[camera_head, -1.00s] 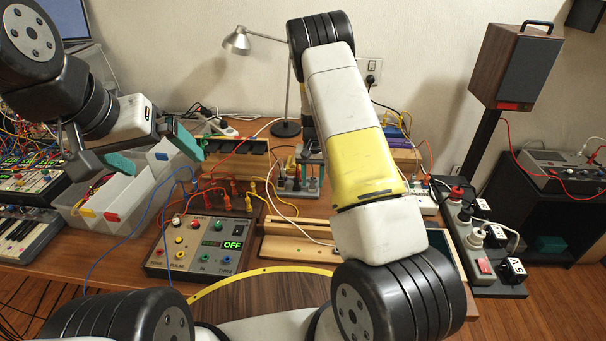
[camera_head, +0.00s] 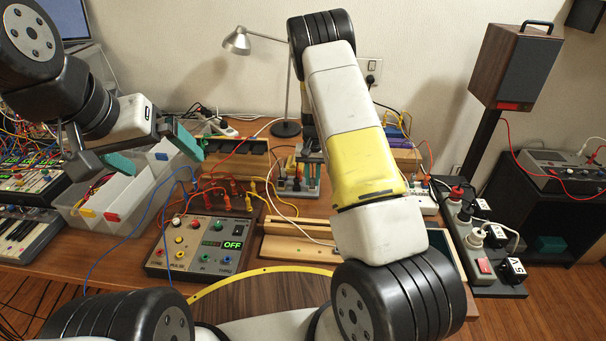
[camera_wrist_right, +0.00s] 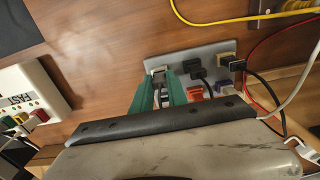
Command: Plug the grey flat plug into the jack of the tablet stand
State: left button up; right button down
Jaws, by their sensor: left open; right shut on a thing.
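My right gripper (camera_wrist_right: 163,84) has its green fingers shut on a small grey plug (camera_wrist_right: 158,72), which I take for the grey flat plug. The plug is at the left end of a grey plate (camera_wrist_right: 208,55); I cannot tell whether it is seated in a jack or only above the plate. In the head view my right gripper (camera_head: 310,166) is over the grey plate (camera_head: 291,191), largely behind my own arm. I cannot clearly identify the tablet stand or its jack. My left gripper (camera_head: 155,150) is open and empty above the white bin (camera_head: 127,207).
A black plug (camera_wrist_right: 199,76) and another dark plug (camera_wrist_right: 233,63) are close to the right of the fingers, with cables trailing. A control box (camera_head: 204,246) with red, yellow and blue leads stands front left. A power strip (camera_head: 474,240) is at the right.

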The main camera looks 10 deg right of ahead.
jog(key=shift+r, duration=1.45)
jog(key=shift+r, duration=0.1)
